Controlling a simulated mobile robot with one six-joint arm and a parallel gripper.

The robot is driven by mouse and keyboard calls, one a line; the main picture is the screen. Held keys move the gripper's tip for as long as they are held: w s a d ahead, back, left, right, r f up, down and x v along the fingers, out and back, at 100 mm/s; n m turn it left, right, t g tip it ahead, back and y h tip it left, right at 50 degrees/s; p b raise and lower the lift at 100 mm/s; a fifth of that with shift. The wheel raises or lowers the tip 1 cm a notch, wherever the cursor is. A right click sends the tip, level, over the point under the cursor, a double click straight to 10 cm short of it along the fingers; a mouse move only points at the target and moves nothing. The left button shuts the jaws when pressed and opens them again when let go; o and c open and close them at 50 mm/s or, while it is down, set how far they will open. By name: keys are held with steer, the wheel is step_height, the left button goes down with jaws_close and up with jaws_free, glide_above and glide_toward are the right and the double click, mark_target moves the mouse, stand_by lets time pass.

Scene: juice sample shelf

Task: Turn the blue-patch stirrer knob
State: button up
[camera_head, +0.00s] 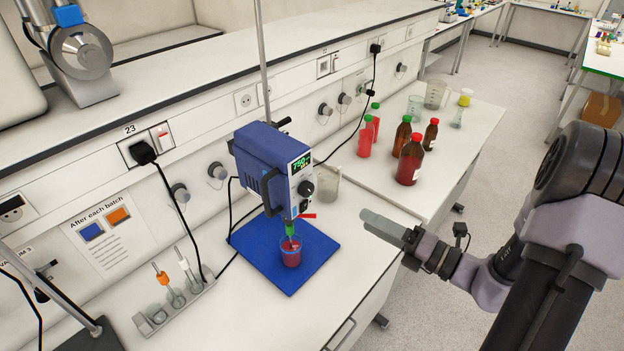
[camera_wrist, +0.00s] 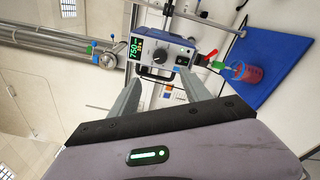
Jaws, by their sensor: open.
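The blue overhead stirrer (camera_head: 272,165) hangs on an upright rod, its lit green display (camera_head: 301,162) reading about 750. Its round dark knob (camera_head: 305,188) sits on the front panel below the display. In the wrist view the knob (camera_wrist: 160,57) faces me, beyond and between the fingertips. Under the stirrer a beaker of red liquid (camera_head: 291,254) stands on the blue base plate (camera_head: 290,285).
A small red piece (camera_head: 307,215) juts out near the stirrer's shaft. Red and brown bottles (camera_head: 411,160) and an empty beaker (camera_head: 327,186) stand behind. A sign (camera_head: 108,233) with blue and orange patches is on the wall. A small rack (camera_head: 176,306) stands at front left.

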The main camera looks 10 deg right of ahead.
mark_target(310, 192)
steer(key=p+x, duration=0.1)
steer(key=x, duration=1.4)
steer(key=shift+w+a, duration=0.15)
steer(key=shift+a, duration=0.2)
jaws_close()
